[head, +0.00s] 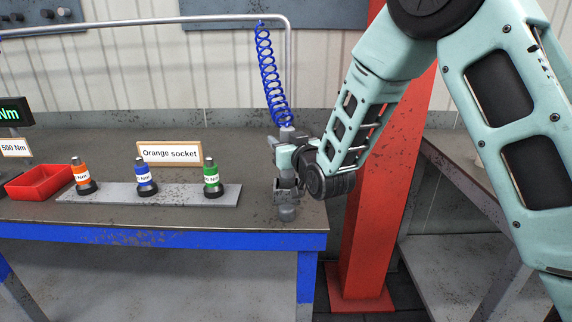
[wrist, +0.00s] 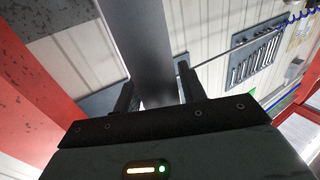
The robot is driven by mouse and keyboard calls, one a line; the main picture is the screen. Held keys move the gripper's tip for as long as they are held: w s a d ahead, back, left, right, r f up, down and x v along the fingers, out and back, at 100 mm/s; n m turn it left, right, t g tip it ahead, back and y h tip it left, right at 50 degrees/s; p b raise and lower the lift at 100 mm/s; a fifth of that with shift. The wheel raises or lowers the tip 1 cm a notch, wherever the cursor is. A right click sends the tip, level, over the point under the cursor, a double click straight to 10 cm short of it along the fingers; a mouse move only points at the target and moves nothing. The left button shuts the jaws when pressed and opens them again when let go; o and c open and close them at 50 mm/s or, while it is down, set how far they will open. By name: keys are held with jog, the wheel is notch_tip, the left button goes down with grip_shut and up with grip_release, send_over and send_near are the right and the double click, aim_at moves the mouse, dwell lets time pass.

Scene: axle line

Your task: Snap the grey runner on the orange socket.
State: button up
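The grey runner (head: 287,213) hangs upright below a blue coiled hose, at the right end of the workbench. My gripper (head: 286,186) is at the runner's body. In the wrist view my gripper's fingers (wrist: 157,88) press against both sides of the grey runner shaft (wrist: 147,45). The runner's lower end shows below the fingers, near the bench's front edge. The orange socket (head: 81,173) stands upright at the left end of a grey strip, well left of the runner. A sign (head: 169,153) behind the strip reads "Orange socket".
A blue socket (head: 145,177) and a green socket (head: 211,177) stand on the grey strip (head: 178,195), between the runner and the orange socket. A red bin (head: 40,182) sits at the left. A red post (head: 375,215) rises right of the bench. A pipe (head: 150,22) runs overhead.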

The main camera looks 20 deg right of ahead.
grip_shut()
jog(key=shift+r, duration=0.15)
dwell(1.0)
